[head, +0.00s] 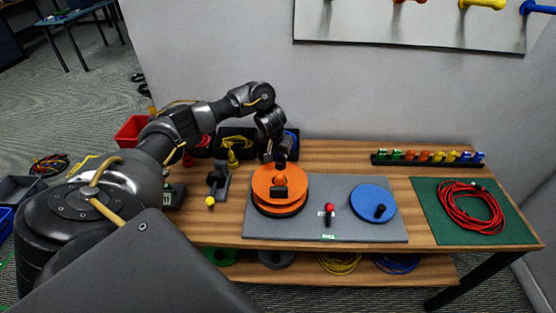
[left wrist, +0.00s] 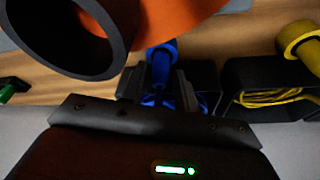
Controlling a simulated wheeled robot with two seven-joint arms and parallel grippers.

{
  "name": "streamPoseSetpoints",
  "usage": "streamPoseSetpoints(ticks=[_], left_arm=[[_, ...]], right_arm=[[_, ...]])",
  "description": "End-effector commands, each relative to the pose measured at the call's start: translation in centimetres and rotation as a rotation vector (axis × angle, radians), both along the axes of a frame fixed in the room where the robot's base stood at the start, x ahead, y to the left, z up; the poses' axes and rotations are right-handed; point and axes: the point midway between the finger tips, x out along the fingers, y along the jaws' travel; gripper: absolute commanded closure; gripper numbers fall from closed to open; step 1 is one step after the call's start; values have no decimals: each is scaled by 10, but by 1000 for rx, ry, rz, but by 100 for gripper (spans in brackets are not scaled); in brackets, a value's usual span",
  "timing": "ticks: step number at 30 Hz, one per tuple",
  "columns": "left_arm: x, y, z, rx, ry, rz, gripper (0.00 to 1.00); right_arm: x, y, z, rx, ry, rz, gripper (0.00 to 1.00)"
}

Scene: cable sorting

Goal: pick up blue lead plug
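The blue lead plug (left wrist: 160,65) shows in the left wrist view, in front of a black bin that has blue cable near its lower end. My left gripper (left wrist: 158,85) has one dark finger on each side of the plug; the fingers look apart, and I cannot make out firm contact. In the head view my left gripper (head: 280,157) hangs at the back of the table, by the black bin with blue cable (head: 292,138); the plug is mostly hidden there by the arm. My right gripper is not in view.
An orange reel (head: 277,183) stands just in front of my left gripper. The bin with yellow cable (head: 235,142) is to its left. A blue disc (head: 372,203) lies on the grey mat (head: 340,232); red cable (head: 472,206) lies on a green mat (head: 427,200). A wall stands behind.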

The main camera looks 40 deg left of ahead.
Motion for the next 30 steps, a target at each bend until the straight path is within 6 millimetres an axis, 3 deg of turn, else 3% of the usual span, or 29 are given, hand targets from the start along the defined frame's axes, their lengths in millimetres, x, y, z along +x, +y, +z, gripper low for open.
streamPoseSetpoints(ticks=[2, 9, 22, 27, 30], left_arm=[[0, 0, 0, 0, 0, 0, 70], [0, 0, 0, 0, 0, 0, 100], [1, 0, 10, -1, -2, 1, 100], [2, 0, 35, -2, -6, 0, 100], [-17, 2, 61, 4, -2, -3, 100]], right_arm=[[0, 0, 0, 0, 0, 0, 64], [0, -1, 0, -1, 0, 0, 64], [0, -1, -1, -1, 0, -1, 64], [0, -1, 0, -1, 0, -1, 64], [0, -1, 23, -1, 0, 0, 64]])
